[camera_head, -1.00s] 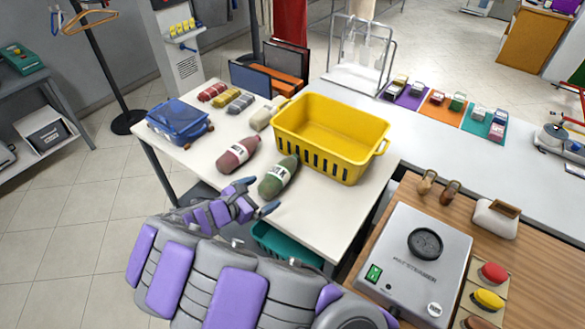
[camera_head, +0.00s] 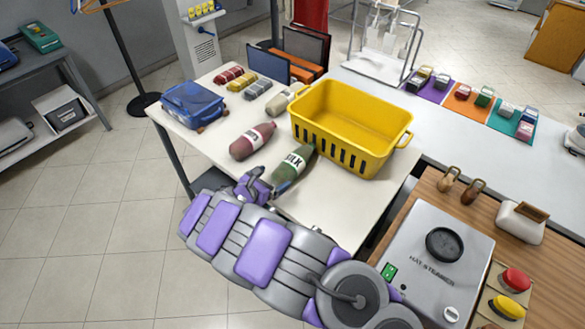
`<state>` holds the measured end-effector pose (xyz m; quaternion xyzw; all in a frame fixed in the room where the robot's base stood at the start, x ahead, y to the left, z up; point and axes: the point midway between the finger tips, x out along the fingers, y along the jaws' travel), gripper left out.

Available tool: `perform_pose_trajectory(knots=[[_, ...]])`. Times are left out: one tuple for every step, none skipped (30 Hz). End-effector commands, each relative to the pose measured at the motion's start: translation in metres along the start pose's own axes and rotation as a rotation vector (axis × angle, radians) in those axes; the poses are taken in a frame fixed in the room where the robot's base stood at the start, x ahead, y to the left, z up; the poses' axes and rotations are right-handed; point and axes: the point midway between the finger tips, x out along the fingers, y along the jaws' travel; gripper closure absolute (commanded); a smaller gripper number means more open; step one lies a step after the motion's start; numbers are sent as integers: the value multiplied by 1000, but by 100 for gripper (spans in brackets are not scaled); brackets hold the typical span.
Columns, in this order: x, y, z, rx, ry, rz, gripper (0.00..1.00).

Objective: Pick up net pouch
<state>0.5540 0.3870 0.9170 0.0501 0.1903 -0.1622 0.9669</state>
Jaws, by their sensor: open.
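A green pouch (camera_head: 294,166) with a white label lies on the white table, in front of the yellow basket. A maroon pouch (camera_head: 252,141) with a white label lies to its left. I cannot tell from the surface which one is of net. My gripper (camera_head: 264,188) is open at the table's front edge, at the near end of the green pouch. The finger farther right is close to that pouch; I cannot tell whether they touch. My arm hides part of the table's front.
The yellow basket (camera_head: 345,140) stands right behind the green pouch. A blue case (camera_head: 193,104) sits at the table's left corner. Small coloured bundles (camera_head: 257,88) and a cream item (camera_head: 278,104) lie at the back. A grey steamer box (camera_head: 430,255) stands on the wooden counter at right.

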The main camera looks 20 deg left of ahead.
Motion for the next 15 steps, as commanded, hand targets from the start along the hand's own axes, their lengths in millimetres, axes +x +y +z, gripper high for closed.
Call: perform_pose_trajectory(knots=[[5, -1, -1, 0, 1, -1, 0], [7, -1, -1, 0, 0, -1, 0], [9, -1, 0, 0, 0, 0, 0], [10, -1, 0, 1, 0, 0, 0], [11, -1, 0, 1, 0, 0, 0], [14, -2, 0, 2, 0, -1, 0], [16, -3, 1, 2, 0, -2, 0], [20, -4, 0, 3, 0, -2, 0], [26, -5, 0, 3, 0, -3, 0], [30, -6, 0, 3, 1, -3, 0], [35, -7, 0, 3, 0, -3, 0], [41, -8, 0, 3, 0, -3, 0], [45, -9, 1, 3, 0, -2, 0], [49, -9, 1, 3, 0, -2, 0], [54, -9, 1, 3, 1, -3, 0]])
